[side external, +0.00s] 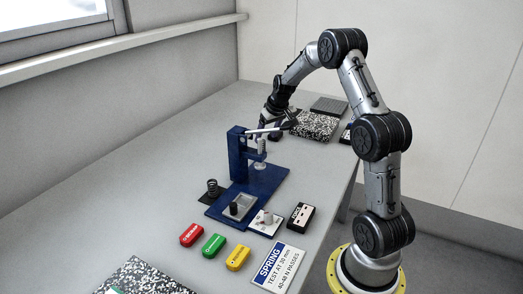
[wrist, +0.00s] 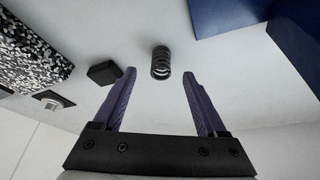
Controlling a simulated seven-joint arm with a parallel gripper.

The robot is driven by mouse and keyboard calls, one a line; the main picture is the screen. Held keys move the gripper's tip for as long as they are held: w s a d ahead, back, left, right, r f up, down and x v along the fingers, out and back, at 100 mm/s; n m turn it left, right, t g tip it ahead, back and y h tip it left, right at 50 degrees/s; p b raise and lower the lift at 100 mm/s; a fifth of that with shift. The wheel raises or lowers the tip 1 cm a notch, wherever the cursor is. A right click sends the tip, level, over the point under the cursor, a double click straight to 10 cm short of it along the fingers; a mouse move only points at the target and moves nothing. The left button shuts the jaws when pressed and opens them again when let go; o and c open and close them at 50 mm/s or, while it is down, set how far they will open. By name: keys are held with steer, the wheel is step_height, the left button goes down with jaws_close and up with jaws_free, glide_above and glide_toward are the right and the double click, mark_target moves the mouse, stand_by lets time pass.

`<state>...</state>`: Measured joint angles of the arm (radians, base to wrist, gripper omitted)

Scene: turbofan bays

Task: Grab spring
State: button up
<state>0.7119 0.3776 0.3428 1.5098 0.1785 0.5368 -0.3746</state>
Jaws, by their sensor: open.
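In the wrist view a dark coil spring (wrist: 161,62) stands on the grey table, beyond my fingertips and between their lines. My gripper (wrist: 160,75) is open, with two purple fingers apart and nothing between them touching the spring. In the side view my gripper (side external: 276,131) is low over the table behind the blue press (side external: 238,155), its fingertips partly hidden. A dark coil (side external: 212,188) stands on a dark pad left of the press. I cannot tell whether it is the spring in the wrist view.
A small black block (wrist: 103,73) lies left of the spring, near a speckled block (wrist: 32,52). Blue press parts (wrist: 225,15) are at upper right. In the side view red (side external: 191,235), green (side external: 214,246) and yellow (side external: 238,257) pieces and a SPRING sign (side external: 279,267) lie in front.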

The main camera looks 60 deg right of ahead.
steer(key=shift+x, duration=2.95)
steer(key=shift+w, duration=0.1)
jaws_close()
